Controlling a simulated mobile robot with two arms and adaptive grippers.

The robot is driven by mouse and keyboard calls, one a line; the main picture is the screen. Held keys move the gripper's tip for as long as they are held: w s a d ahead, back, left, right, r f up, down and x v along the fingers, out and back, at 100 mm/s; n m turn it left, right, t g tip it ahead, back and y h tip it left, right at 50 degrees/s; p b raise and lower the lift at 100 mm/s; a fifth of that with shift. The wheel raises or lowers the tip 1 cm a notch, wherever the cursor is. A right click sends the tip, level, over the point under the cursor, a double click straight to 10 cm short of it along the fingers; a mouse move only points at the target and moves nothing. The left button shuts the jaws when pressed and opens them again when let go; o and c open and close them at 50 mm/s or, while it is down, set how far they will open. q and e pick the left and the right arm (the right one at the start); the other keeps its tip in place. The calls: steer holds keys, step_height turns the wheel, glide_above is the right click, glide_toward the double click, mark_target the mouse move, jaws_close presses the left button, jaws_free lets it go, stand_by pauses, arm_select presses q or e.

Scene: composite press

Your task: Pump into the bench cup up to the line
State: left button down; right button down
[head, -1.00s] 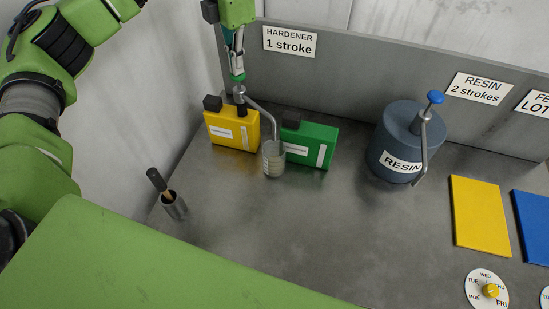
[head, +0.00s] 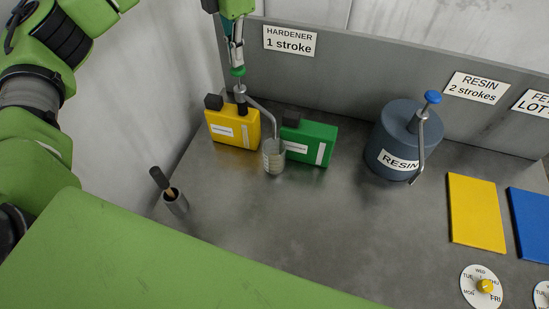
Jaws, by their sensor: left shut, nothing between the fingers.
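The bench cup (head: 274,158) is a clear cup with lines on its side, standing on the grey bench. A yellow hardener can (head: 229,126) with a dark cap stands left of it, and a metal pump spout (head: 262,108) bends from its pump to above the cup. A green can (head: 318,146) stands just right of the cup. My left gripper (head: 238,78) is shut and points down at the pump top; whether it touches cannot be told. The liquid level in the cup is too small to read. My right gripper is not in view.
A dark RESIN drum (head: 396,140) with a blue-knobbed pump stands at right. A brush in a metal holder (head: 176,201) is at left. Yellow (head: 476,212) and blue (head: 530,222) mats and a dial (head: 481,288) lie at right. The middle of the bench is clear.

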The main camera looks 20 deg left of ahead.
arm_select(q)
steer(key=shift+r, duration=0.1)
steer(key=shift+r+p, duration=1.85)
steer(key=shift+r, duration=0.6)
steer(key=shift+f, duration=0.15)
